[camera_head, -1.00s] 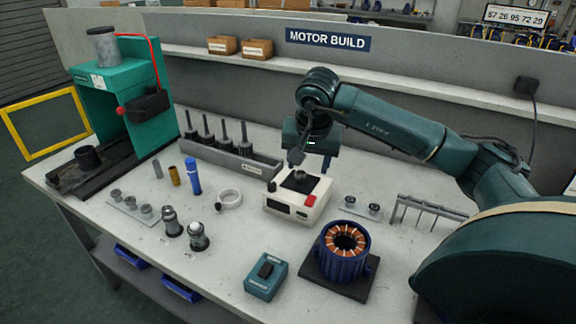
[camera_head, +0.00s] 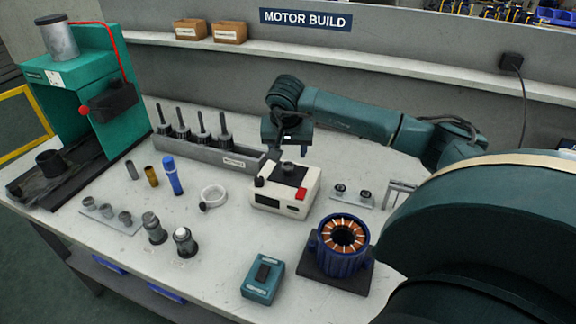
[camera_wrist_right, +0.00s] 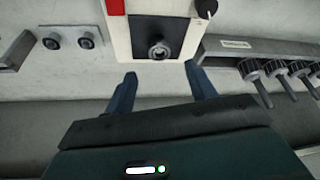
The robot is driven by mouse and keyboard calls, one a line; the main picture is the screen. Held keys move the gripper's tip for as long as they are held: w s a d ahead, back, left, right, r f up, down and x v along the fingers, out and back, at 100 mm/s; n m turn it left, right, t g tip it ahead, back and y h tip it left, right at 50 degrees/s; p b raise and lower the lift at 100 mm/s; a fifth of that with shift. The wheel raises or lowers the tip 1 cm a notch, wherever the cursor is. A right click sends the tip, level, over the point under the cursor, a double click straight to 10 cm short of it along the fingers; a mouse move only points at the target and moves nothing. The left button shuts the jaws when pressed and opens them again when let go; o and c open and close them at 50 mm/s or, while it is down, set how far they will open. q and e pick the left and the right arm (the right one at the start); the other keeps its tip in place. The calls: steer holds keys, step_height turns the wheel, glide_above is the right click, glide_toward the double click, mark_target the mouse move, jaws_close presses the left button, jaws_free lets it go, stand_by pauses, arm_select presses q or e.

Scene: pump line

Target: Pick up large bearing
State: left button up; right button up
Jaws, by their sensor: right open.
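A grey ring-shaped part, apparently the large bearing (camera_head: 290,168), sits on the dark top plate of the white heater box (camera_head: 285,203). In the right wrist view the bearing (camera_wrist_right: 158,50) shows as a round ring with a bore, ahead of the fingers. My right gripper (camera_head: 284,150) is behind the heater in the head view. In the wrist view the fingers of my right gripper (camera_wrist_right: 160,76) are apart, with nothing between them, and clear of the bearing. My left gripper is not in view.
Two small bearings (camera_head: 340,189) lie on a plate right of the heater. A grey tool rack (camera_head: 235,163) stands close on the left. A blue motor stator (camera_head: 343,265), a teal control box (camera_head: 263,280) and a green press (camera_head: 85,75) also stand on the bench.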

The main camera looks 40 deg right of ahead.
mark_target(288, 166)
steer(key=x, duration=0.4)
steer(key=shift+f+p, duration=0.4)
steer(key=shift+f, duration=0.05)
steer(key=shift+a, duration=0.1)
steer(key=c, duration=0.9)
steer(key=shift+o, duration=0.2)
step_height(288, 166, up, 10)
steer(key=b, duration=0.1)
steer(key=shift+s, duration=0.1)
